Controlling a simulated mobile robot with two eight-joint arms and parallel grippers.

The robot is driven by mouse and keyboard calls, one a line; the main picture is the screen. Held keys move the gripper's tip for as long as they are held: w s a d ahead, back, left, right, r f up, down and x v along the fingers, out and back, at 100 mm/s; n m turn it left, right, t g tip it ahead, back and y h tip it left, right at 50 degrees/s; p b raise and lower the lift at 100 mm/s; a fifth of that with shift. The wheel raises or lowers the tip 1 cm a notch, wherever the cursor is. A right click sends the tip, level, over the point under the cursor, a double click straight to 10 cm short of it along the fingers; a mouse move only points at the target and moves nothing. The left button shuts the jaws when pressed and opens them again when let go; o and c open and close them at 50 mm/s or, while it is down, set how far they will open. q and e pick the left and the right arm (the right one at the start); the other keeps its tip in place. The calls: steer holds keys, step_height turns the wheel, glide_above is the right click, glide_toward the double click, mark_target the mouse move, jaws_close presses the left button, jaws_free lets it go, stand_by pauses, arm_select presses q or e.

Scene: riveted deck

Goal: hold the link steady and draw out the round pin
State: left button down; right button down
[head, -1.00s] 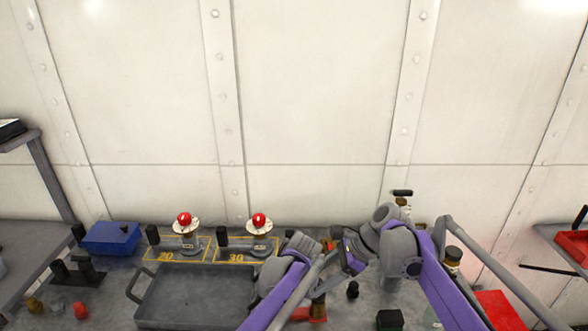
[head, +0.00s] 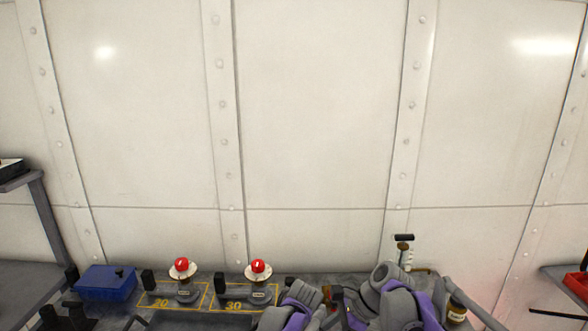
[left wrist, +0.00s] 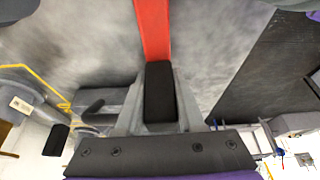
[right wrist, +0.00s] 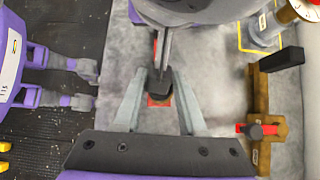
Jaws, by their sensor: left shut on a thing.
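In the left wrist view my left gripper (left wrist: 160,95) is shut on the black end (left wrist: 160,92) of a red bar (left wrist: 152,28), which looks like the link. The bar runs away from the fingers over the grey bench. In the right wrist view my right gripper (right wrist: 156,105) is open. A dark block (right wrist: 158,84) and a small red part (right wrist: 159,100) show between its spread fingers, with gaps on both sides. My left arm covers much of that area. I cannot make out the round pin clearly. The head view hides both fingertips behind my arms.
A brown fixture with a red handle (right wrist: 256,130) stands right of my right gripper. Two red-topped posts (head: 182,265) (head: 258,267) stand on yellow-marked spots, with a blue box (head: 106,283) left of them. A riveted white wall (head: 310,120) rises behind the bench.

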steer(key=c, duration=0.6)
jaws_free()
steer(key=shift+w, duration=0.2)
steer(key=shift+o, duration=0.2)
steer(key=shift+r, duration=0.1)
steer(key=shift+s+r, duration=0.1)
steer(key=shift+r, duration=2.8)
steer(key=shift+f, duration=3)
